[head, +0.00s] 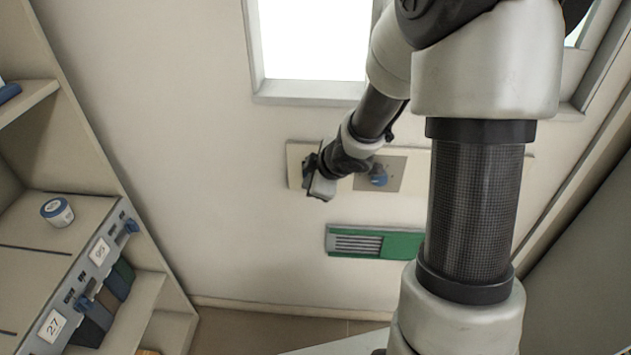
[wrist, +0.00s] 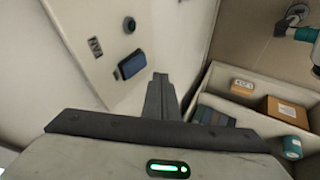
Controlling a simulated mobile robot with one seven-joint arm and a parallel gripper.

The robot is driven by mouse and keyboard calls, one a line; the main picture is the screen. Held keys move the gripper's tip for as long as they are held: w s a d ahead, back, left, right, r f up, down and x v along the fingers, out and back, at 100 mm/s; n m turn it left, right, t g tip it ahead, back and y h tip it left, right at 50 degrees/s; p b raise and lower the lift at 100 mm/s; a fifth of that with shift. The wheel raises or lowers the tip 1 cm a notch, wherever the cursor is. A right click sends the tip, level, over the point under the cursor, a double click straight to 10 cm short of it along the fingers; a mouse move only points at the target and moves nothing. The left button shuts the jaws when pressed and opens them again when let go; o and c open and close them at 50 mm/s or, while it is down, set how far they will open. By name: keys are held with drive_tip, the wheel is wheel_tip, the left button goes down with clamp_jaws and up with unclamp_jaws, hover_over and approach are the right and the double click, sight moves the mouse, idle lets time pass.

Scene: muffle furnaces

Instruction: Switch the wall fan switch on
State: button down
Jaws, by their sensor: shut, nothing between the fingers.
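A pale switch plate (head: 296,156) is on the wall below the window, partly hidden behind my gripper (head: 318,187). In the wrist view, a light panel (wrist: 82,22) carries a blue rocker switch (wrist: 131,63), a small dark label and a dark round knob (wrist: 129,24). My gripper's fingers (wrist: 160,80) are shut and empty, with the tips just right of and below the blue rocker in the picture. I cannot tell whether they touch the panel.
A grey plate with a blue knob (head: 379,177) adjoins on the right. A green panel with a vent (head: 405,244) is below. Shelves (head: 95,215) with a blue-lidded jar (head: 57,212) stand left. An open-topped container (wrist: 222,78) holds boxes in the wrist view.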

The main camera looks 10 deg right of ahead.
drive_tip(key=p+v, duration=0.5)
drive_tip(key=v, duration=0.5)
drive_tip(key=shift+w+d+p, duration=0.15)
drive_tip(key=shift+w+p, duration=0.05)
drive_tip(key=shift+p, duration=0.15)
